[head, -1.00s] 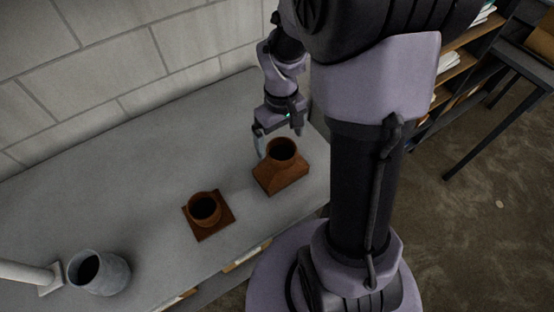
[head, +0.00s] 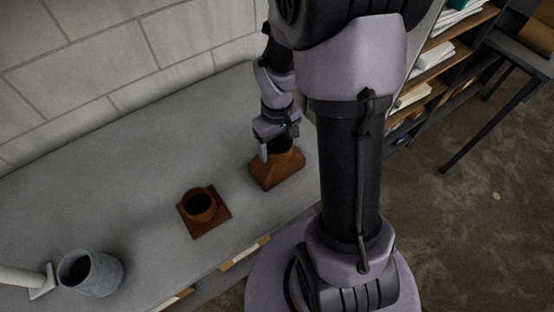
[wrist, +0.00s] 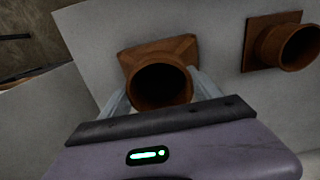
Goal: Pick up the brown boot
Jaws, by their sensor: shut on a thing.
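The brown boot (head: 277,172) stands on the grey bench, a round collar on a flared rectangular base. In the wrist view the boot (wrist: 165,50) lies straight ahead, its dark round opening facing the camera. My gripper (head: 277,150) is down at the boot's collar. The wrist view shows the gripper (wrist: 162,92) shut on the collar, with one pale finger on each side. In the head view the gripper partly hides the collar. The boot's base appears to rest on the bench.
A brown round collar on a flat square plate (head: 220,221) stands nearby on the bench (head: 120,190). A grey round fitting (head: 105,275) and a white pipe (head: 20,276) are at the lower left. A block wall (head: 100,60) runs behind the bench.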

